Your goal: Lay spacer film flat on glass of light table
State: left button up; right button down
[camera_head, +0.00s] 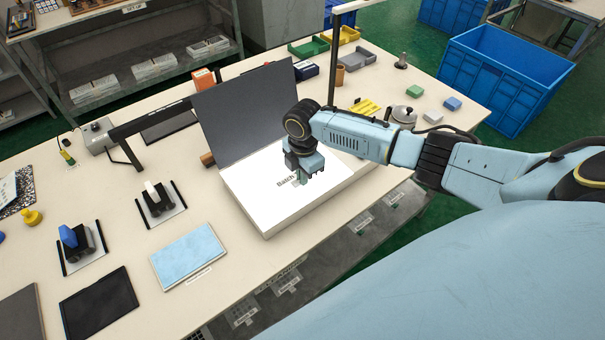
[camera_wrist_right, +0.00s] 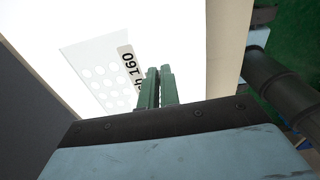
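The light table (camera_head: 255,212) has a bright white glass top and a raised dark lid behind it. The spacer film (camera_wrist_right: 98,75) is a thin, clear sheet with round holes and a printed white label, seen over the glass in the right wrist view. In the head view the film is almost lost in the glare; mainly its label (camera_head: 287,183) shows. My right gripper (camera_wrist_right: 160,70) has its green fingers close together at the label, seemingly shut on the film's edge; its fingertips (camera_head: 303,180) are low over the glass. Any gap between film and glass cannot be told. My left gripper is not in view.
A pale blue sheet on a pad (camera_head: 188,256) and a dark panel (camera_head: 100,303) lie at the front left. Two black fixtures stand behind them. A lamp arm (camera_head: 150,118) stands left of the lid. A grey-lidded pot (camera_head: 404,116) and small blocks are at right.

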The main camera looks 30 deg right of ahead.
jog(key=c, duration=1.6)
grip_release()
jog(key=shift+o, duration=0.2)
notch_tip(320, 180, up, 13)
jog(key=shift+r+p, duration=0.2)
jog(key=shift+p, duration=0.25)
